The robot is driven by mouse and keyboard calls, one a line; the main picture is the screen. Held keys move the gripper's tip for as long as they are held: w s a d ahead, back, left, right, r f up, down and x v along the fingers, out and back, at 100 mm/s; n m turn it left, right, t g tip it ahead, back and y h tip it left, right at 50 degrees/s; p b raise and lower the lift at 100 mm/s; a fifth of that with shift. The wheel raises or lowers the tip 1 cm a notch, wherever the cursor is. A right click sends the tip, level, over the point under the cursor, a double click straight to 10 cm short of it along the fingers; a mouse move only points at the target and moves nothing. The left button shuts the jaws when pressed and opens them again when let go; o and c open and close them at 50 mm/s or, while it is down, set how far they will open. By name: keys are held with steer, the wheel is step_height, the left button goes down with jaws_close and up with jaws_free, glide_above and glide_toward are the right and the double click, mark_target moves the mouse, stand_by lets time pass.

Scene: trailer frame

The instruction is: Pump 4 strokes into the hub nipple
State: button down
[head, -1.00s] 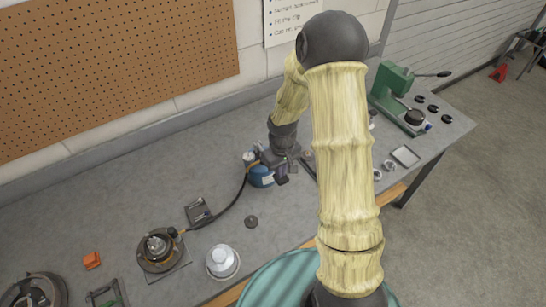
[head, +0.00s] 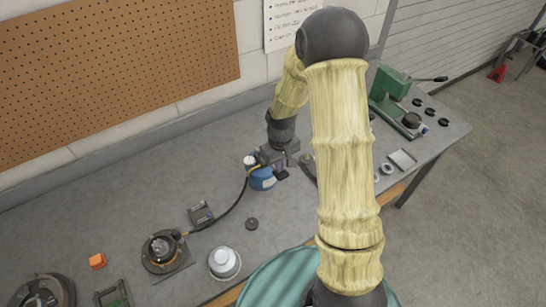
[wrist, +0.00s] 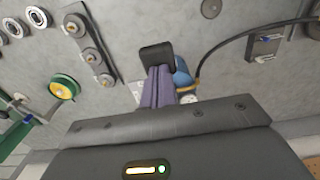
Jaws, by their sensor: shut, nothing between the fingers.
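A blue grease pump (head: 263,181) with a pale top stands on the bench, and its blue body also shows in the wrist view (wrist: 183,74). A dark hose (head: 232,208) runs from it to the hub (head: 162,251) at the left. The hose end meets the hub at a brass-coloured fitting; the nipple itself is too small to make out. My gripper (head: 282,174) is beside the pump's top, on its right in the head view. In the wrist view my gripper's fingers (wrist: 157,62) are together and empty, partly covering the pump. I cannot tell whether they touch it.
A white stepped cup (head: 224,262), an orange block (head: 97,261) and a small dark holder (head: 200,214) lie near the hub. A green press (head: 392,95) stands at the far right. Bare bench lies behind the hose.

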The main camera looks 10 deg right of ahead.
steer(key=shift+w+r+p, duration=0.1)
steer(key=shift+r+p, duration=0.45)
steer(key=shift+r, duration=0.4)
steer(key=shift+f, duration=0.1)
steer(key=shift+s+d+f+b, duration=0.1)
steer(key=shift+s+f+b, duration=0.05)
steer(key=shift+f+b, duration=0.4)
steer(key=shift+s+f+b, duration=0.15)
steer(key=shift+f+b, duration=0.3)
steer(key=shift+f, duration=0.15)
steer(key=shift+s+f+b, duration=0.2)
steer(key=shift+f+b, duration=0.7)
steer(key=shift+f, duration=0.35)
